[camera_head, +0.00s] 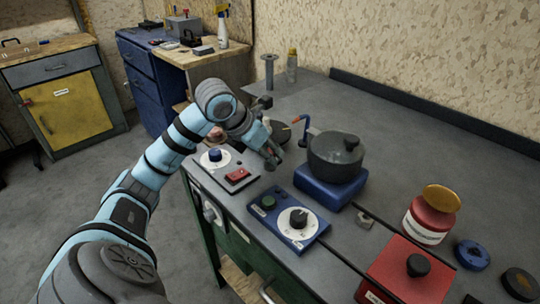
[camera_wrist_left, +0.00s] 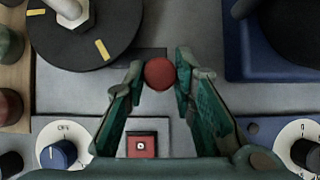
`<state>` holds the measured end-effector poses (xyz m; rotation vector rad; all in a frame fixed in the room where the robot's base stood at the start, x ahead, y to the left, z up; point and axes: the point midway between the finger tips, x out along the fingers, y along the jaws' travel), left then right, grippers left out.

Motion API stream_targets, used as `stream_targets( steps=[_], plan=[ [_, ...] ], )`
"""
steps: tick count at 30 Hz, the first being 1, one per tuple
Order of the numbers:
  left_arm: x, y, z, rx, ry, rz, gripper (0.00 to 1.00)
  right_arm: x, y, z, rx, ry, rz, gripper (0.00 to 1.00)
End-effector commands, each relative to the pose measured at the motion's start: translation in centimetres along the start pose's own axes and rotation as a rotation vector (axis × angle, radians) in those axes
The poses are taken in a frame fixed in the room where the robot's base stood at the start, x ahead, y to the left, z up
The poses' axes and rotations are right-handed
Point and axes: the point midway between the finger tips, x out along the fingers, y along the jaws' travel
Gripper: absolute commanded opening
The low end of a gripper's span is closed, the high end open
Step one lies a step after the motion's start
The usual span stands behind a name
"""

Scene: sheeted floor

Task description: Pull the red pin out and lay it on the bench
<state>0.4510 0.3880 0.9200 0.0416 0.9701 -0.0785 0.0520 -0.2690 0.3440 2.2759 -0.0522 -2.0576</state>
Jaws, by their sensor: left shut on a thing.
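The red pin (camera_wrist_left: 160,74) shows end-on as a round red head between my left fingertips in the left wrist view. My left gripper (camera_wrist_left: 160,76) is shut on it. In the head view my left gripper (camera_head: 272,158) is over the bench (camera_head: 420,140), between the panel with a red switch and the blue block under the pot. The pin cannot be made out in the head view. Its shaft is hidden below its head, so I cannot tell whether it sits in a hole. My right gripper is in neither view.
A grey panel with a blue knob and red switch (camera_head: 238,175) is close by. A black disc with yellow marks (camera_wrist_left: 90,35) is beside the gripper. A dark pot (camera_head: 335,158), a blue dial panel (camera_head: 290,218) and a red jar (camera_head: 428,218) stand nearby. The bench's back right is clear.

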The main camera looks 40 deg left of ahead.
Motion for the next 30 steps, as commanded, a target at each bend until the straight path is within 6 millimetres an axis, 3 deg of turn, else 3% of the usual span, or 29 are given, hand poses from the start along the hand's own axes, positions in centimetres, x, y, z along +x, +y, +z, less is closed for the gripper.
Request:
stream_targets(
  steps=[30],
  plan=[
    [-3.1, 0.0, 2.1, 0.000, 0.000, 0.000, 0.00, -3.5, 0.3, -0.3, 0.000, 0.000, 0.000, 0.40]
  ],
)
